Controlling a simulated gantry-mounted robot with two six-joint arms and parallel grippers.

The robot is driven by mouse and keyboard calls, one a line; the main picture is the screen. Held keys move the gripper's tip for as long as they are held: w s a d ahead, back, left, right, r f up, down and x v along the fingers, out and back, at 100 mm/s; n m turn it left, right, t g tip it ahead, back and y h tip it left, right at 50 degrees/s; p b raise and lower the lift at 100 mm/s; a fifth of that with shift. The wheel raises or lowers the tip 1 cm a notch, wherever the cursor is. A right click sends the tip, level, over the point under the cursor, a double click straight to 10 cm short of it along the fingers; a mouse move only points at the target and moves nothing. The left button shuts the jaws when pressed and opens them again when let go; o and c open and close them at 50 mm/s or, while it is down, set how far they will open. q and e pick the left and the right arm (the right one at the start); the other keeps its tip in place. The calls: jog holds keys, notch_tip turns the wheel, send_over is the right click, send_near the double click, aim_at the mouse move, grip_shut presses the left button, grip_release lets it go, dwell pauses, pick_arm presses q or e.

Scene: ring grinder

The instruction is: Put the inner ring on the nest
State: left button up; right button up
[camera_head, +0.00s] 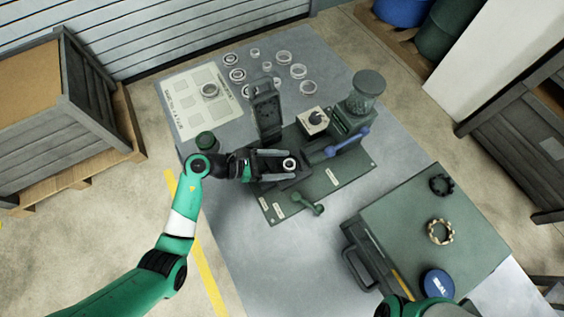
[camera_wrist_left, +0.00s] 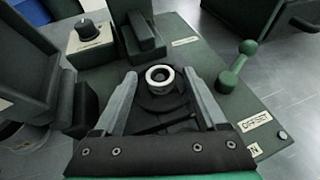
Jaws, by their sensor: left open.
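The inner ring (camera_head: 289,163) is a small pale metal ring. It lies flat on the dark round nest (camera_wrist_left: 160,97) of the green grinder fixture, and it also shows in the left wrist view (camera_wrist_left: 160,75). My left gripper (camera_head: 286,165) is open, with one finger on each side of the ring. In the left wrist view the fingers (camera_wrist_left: 161,80) stand apart from the ring, with gaps on both sides. Part of the nest is hidden behind the gripper. My right gripper is not visible; only a piece of my right arm shows at the bottom edge.
A tall dark-green upright (camera_head: 266,108), a dial box (camera_head: 313,120), a blue lever (camera_head: 346,142) and a green lever (camera_head: 308,203) surround the nest. Several loose rings (camera_head: 298,71) lie at the back. A green case (camera_head: 430,225) stands at right.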

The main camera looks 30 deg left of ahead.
pick_arm(q)
jog(key=p+v, duration=0.2)
jog(key=v, duration=1)
